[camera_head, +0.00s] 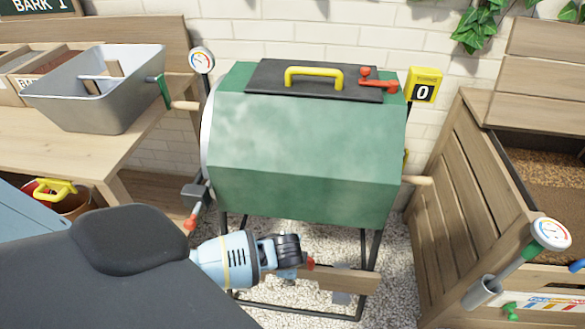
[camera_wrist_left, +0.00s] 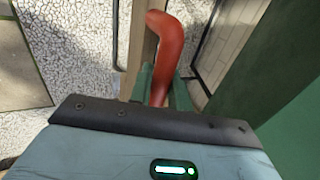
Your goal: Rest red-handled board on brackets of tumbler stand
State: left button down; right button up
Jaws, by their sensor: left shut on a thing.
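My left gripper (camera_head: 293,262) is low in front of the tumbler stand (camera_head: 371,245), shut on the red handle of the board. In the head view the wooden board (camera_head: 348,279) extends right from the gripper, across the lower part of the black stand. Its left part is hidden behind my gripper. In the left wrist view the red handle (camera_wrist_left: 163,48) rises from the jaws, with a pale wooden strip beside it. A small grey piece (camera_head: 341,298), possibly a bracket, shows under the board. I cannot tell whether board and brackets touch. My right gripper is out of view.
The green tumbler drum (camera_head: 305,150) sits above, with a yellow-handled hatch (camera_head: 313,77). A wooden bench with a grey tray (camera_head: 95,92) stands left. A slatted wooden bin (camera_head: 470,190) stands close on the right. Gravel (camera_head: 300,237) covers the ground.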

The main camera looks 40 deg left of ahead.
pick_arm(q)
jog(key=shift+w, duration=0.1)
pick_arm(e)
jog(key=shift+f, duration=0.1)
pick_arm(q)
jog(key=shift+a+f, duration=0.1)
jog(key=shift+f, duration=0.2)
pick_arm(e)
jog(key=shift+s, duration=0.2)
pick_arm(q)
jog(key=shift+p, duration=0.4)
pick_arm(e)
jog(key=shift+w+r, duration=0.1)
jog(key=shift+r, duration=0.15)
pick_arm(q)
jog(key=shift+f, duration=0.25)
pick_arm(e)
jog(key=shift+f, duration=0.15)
pick_arm(q)
jog(key=shift+f+b, duration=0.75)
jog(key=shift+f, duration=0.3)
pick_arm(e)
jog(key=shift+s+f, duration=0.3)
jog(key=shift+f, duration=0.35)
pick_arm(q)
jog(key=shift+f, duration=0.15)
